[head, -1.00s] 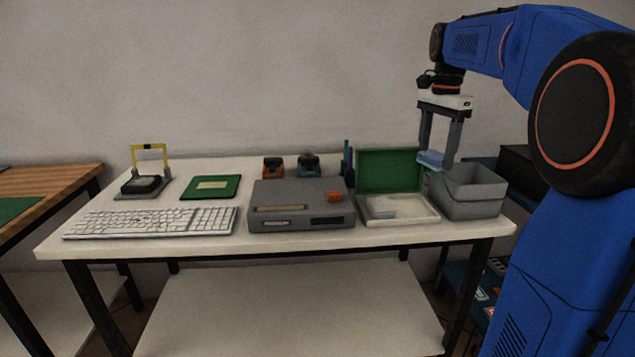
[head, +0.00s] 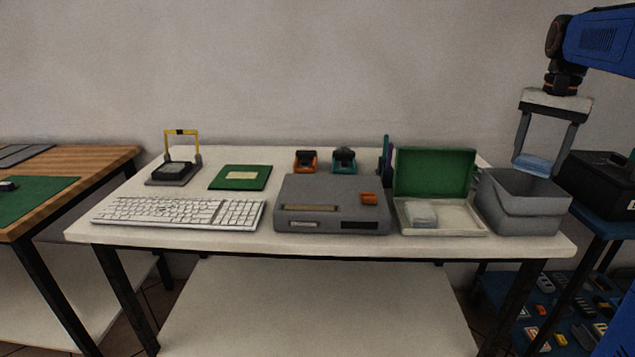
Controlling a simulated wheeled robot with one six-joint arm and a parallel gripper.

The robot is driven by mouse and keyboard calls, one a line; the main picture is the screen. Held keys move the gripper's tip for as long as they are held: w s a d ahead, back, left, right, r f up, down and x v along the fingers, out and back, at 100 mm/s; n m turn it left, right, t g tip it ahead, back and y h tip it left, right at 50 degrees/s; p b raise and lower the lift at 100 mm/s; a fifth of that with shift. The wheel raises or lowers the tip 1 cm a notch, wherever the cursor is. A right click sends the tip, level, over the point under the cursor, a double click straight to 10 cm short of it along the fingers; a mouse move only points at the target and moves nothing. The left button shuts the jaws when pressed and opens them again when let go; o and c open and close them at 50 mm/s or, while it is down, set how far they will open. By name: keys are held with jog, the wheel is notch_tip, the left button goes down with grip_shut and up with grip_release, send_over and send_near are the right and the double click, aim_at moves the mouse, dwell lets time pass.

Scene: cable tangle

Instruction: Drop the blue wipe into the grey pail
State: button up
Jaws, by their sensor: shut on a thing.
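The blue wipe (head: 536,164) is a light blue folded piece held between the fingertips of my gripper (head: 541,160). My gripper is shut on it and points down. The wipe shows just above the back rim of the grey pail (head: 522,218), over its opening as seen in the head view. I cannot tell its exact height above the rim. The grey pail stands at the right end of the white table, and its inside floor is hidden.
A green-lidded open box (head: 433,173) stands just left of the pail, with pale wipes (head: 420,213) in it. A grey device (head: 331,207) and a keyboard (head: 178,212) lie further left. A black case (head: 600,178) sits on a blue cart right of the pail.

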jog(key=shift+f, duration=1.45)
jog(key=shift+a, duration=0.1)
jog(key=o, duration=1.1)
notch_tip(320, 180, up, 17)
jog(key=shift+r, duration=0.15)
